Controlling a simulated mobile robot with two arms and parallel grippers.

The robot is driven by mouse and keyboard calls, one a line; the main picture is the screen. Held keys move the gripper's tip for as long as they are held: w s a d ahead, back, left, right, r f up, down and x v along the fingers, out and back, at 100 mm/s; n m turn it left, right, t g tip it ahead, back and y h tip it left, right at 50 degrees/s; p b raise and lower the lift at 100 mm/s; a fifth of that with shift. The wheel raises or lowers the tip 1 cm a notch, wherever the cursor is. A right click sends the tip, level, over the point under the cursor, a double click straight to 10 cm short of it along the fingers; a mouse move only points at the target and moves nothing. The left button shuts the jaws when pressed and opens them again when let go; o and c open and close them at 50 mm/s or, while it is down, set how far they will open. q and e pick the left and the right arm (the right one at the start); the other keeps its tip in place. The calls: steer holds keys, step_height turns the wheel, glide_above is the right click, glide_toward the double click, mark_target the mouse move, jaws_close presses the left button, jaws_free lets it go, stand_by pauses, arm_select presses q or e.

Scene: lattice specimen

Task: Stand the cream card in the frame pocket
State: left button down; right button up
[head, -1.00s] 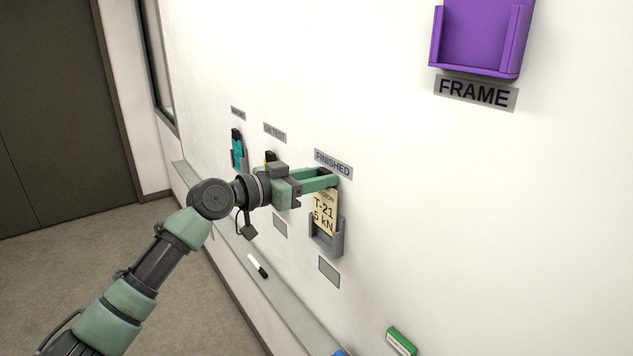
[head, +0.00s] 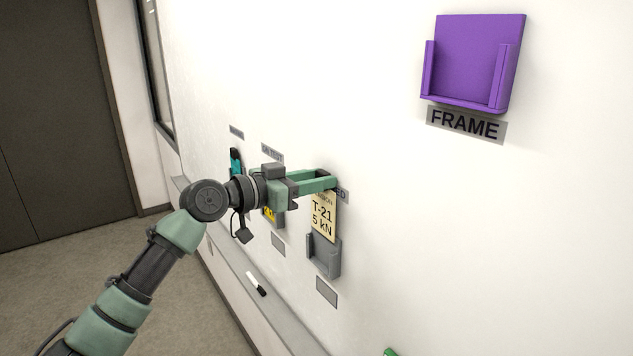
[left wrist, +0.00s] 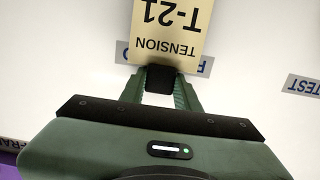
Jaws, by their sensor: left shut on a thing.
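The cream card (head: 322,218) reads T-21, 5 kN. My left gripper (head: 331,184) is shut on its top edge and holds it upright. In the left wrist view the card (left wrist: 172,28) appears upside down between the fingertips (left wrist: 160,78). The card's lower end is at the mouth of the grey FINISHED pocket (head: 323,258); I cannot tell whether it is clear of it. The purple frame pocket (head: 472,65) is on the wall at upper right, empty, above its FRAME label (head: 465,125). My right gripper is not in view.
A yellow card (head: 270,215) and a teal card (head: 235,162) are in pockets to the left, partly behind my arm. A ledge (head: 235,265) with a marker (head: 256,284) runs below. The wall between the FINISHED pocket and the frame pocket is bare.

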arm_select(q)
steer(key=b+v, duration=0.1)
steer(key=v, duration=0.6)
steer(key=shift+a+f, duration=0.3)
steer(key=shift+f, duration=0.3)
stand_by(1.4)
